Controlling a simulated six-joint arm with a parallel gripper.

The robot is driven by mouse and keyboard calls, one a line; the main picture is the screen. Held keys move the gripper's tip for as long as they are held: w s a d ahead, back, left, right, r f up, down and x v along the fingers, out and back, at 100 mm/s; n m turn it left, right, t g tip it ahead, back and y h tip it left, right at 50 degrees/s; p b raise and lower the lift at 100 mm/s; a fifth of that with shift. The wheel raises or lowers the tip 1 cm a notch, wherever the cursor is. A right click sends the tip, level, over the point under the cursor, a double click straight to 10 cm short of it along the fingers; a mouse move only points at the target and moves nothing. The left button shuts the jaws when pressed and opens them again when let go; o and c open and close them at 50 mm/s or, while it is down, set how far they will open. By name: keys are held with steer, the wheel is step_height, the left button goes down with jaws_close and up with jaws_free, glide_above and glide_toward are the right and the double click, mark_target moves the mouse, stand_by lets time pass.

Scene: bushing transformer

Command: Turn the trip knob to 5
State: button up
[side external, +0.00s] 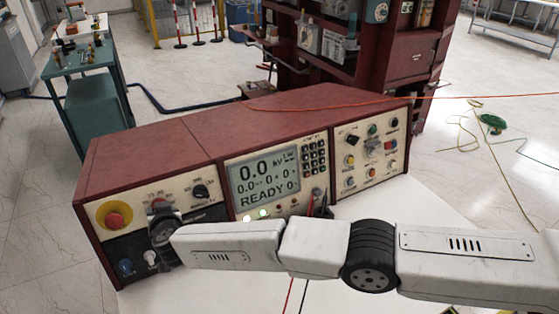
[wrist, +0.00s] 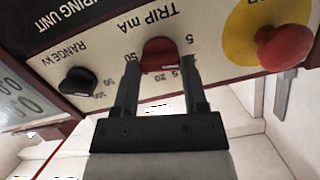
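The trip knob (wrist: 161,50) is a dark red knob under the upside-down label "TRIP mA" in the wrist view. My gripper (wrist: 159,62) is open, with one dark finger on each side of the knob. The gaps to the knob look small; I cannot tell whether the fingers touch it. A pale mark shows at the knob's lower edge in this view. In the side view my gripper (side external: 160,214) is at the panel's left section and mostly hides the knob.
A red emergency button (wrist: 284,46) on a yellow disc sits beside the trip knob. A black range knob (wrist: 78,81) is on the other side. The console display (side external: 266,182) reads "READY". White table surface (side external: 400,200) lies in front of the console.

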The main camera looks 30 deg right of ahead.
jaws_close()
steer(key=shift+n, duration=0.7)
steer(key=o, duration=0.6)
jaws_free()
steer(key=shift+o, duration=0.2)
steer(key=shift+s+a+r, duration=0.1)
steer(key=shift+s+r, duration=0.05)
steer(key=shift+s, duration=0.25)
steer(key=v, duration=0.7)
